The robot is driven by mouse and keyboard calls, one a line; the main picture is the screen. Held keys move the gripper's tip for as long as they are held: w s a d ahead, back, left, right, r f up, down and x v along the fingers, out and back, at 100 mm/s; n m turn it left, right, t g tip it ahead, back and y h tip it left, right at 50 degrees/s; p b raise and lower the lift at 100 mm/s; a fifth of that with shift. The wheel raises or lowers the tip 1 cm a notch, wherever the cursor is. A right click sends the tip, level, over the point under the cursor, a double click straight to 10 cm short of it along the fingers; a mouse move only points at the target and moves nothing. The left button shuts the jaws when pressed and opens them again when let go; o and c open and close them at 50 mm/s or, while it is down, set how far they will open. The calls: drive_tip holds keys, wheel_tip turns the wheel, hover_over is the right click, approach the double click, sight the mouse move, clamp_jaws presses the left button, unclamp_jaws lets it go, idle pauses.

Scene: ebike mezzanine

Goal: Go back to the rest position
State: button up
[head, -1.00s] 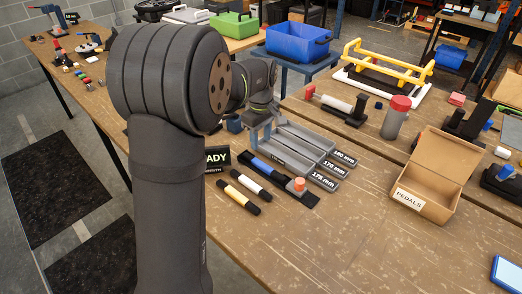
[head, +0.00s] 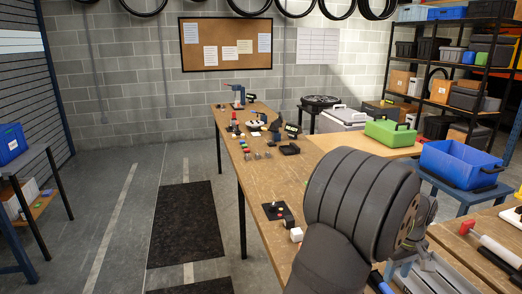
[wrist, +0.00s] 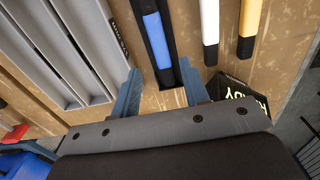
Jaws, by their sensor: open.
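My gripper (wrist: 162,90) is open in the wrist view, its two blue-grey fingers apart with nothing held between them. A black holder with a blue strip (wrist: 156,40) lies on the table beyond and between the fingertips. Long grey trays (wrist: 75,45) lie to the left of it. A white-and-black bar (wrist: 209,25) and a yellow-and-black bar (wrist: 249,25) lie to the right. In the head view my arm fills the lower right, and its large dark joint hides most of the gripper. The grey trays (head: 447,277) show only partly there.
The wooden table (head: 262,205) runs back with small tools and parts on it. A blue bin (head: 460,163) and a green case (head: 390,133) stand beyond the arm. A black sign (wrist: 240,95) stands close to the right finger. The floor left of the table has dark mats (head: 185,222).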

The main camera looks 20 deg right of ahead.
sight(390, 292)
drive_tip(key=shift+f, duration=1.7)
